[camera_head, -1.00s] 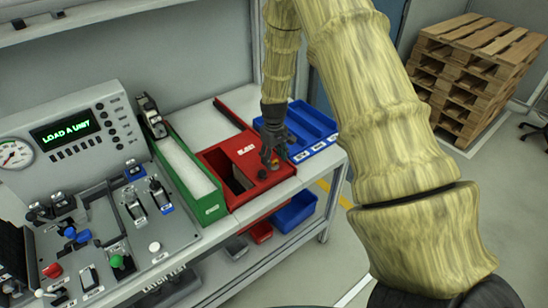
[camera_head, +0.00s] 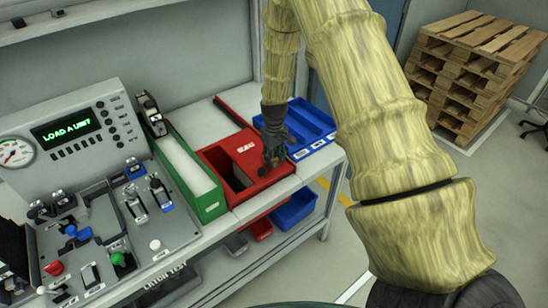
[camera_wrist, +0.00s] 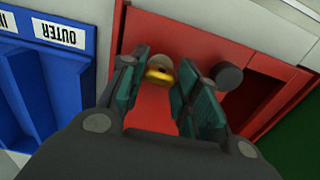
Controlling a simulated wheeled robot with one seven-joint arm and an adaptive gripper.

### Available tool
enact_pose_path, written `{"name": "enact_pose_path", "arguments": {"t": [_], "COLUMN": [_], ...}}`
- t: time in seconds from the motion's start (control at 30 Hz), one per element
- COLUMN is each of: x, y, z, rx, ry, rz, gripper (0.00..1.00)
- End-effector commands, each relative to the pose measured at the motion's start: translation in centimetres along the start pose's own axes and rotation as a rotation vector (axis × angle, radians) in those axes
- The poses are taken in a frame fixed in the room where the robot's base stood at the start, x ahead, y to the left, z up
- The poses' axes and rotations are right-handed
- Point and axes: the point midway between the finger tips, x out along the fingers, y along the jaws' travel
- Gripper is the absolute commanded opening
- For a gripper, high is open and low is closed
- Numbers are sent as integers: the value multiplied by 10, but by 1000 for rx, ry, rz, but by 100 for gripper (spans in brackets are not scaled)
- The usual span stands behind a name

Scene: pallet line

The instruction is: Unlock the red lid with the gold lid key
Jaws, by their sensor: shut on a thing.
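The red lid (camera_head: 247,146) covers part of a red box on the bench, with a white label on it and a dark opening at its left. My gripper (camera_head: 271,160) points down over the right front part of the lid. In the wrist view my gripper (camera_wrist: 172,90) is shut on the gold lid key (camera_wrist: 160,74), a small gold piece between the fingertips. The key stands at a round, pale fitting on the red lid (camera_wrist: 150,115). The fingers hide much of the key, and I cannot tell how deep it sits.
A green bin (camera_head: 210,207) stands left of the red box, and a blue divided tray (camera_head: 318,146) right of it. A control panel (camera_head: 75,130) reads "LOAD A UNIT". Blue and red bins sit on the lower shelf. Wooden pallets (camera_head: 470,80) are stacked behind.

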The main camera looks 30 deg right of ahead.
Motion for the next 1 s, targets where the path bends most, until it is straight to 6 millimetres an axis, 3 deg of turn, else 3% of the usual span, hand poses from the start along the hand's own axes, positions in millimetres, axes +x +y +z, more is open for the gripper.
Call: {"name": "enact_pose_path", "arguments": {"t": [0.37, 1.0], "x": [1, 0], "y": [1, 1], "z": [0, 0], "rx": [169, 766], "ry": [1, 1], "rz": [1, 2], "gripper": [8, 8]}}
